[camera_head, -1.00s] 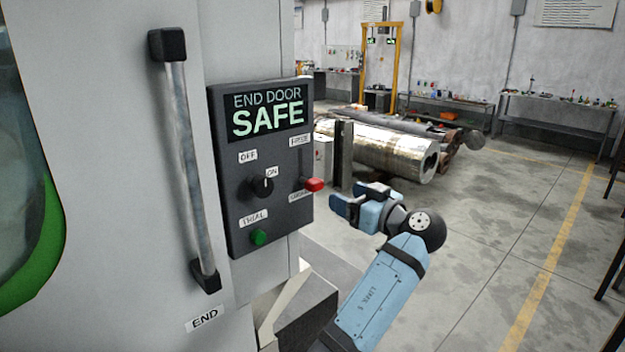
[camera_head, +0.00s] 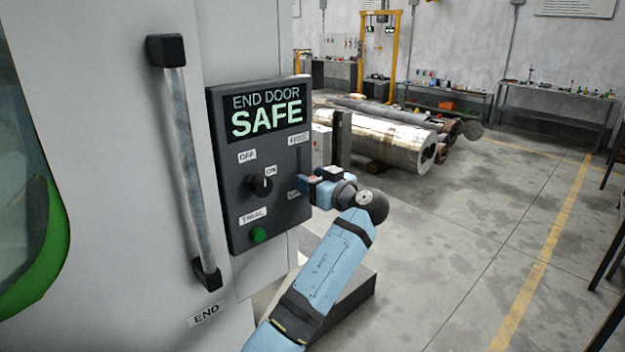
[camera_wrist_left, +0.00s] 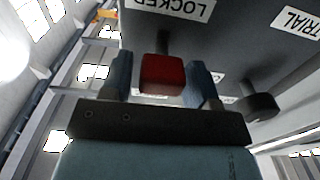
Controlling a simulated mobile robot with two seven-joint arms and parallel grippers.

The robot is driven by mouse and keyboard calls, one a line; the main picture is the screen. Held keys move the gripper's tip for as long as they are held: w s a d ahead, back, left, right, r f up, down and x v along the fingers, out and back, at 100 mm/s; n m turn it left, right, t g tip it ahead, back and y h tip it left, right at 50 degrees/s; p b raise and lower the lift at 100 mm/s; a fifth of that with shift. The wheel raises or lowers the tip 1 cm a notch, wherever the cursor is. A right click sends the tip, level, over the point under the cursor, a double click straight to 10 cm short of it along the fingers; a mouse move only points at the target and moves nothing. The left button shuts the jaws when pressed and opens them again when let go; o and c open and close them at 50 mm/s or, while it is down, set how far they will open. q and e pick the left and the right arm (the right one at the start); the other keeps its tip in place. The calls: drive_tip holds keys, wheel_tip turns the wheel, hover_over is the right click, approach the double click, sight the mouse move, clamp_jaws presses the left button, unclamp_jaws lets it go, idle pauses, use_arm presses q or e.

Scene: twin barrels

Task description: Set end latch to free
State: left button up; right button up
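The end latch is a lever with a red knob (camera_wrist_left: 162,75) on the dark control panel (camera_head: 228,215). A "FREE" label (camera_head: 299,139) sits at the top of its slot. A "LOCKED" label (camera_wrist_left: 183,8) is close to the knob in the left wrist view, which shows the panel upside down. My left gripper (camera_head: 306,184) is at the lower end of the slot and hides the knob in the head view. In the left wrist view its two fingers (camera_wrist_left: 160,62) are open, one on each side of the knob, with gaps visible. My right gripper is out of view.
The panel also carries a black OFF/ON rotary switch (camera_head: 261,185), a green TRIAL button (camera_head: 258,235) and a display (camera_head: 265,115) reading "END DOOR SAFE". A vertical door handle (camera_head: 188,160) stands to the left. Floor to the right is open.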

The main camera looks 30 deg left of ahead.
use_arm(q)
clamp_jaws()
wheel_tip(320, 180, up, 6)
drive_tip(key=shift+f+b, duration=0.1)
drive_tip(key=shift+b, duration=0.55)
drive_tip(key=shift+r, duration=0.4)
drive_tip(key=shift+o, duration=1.3)
unclamp_jaws()
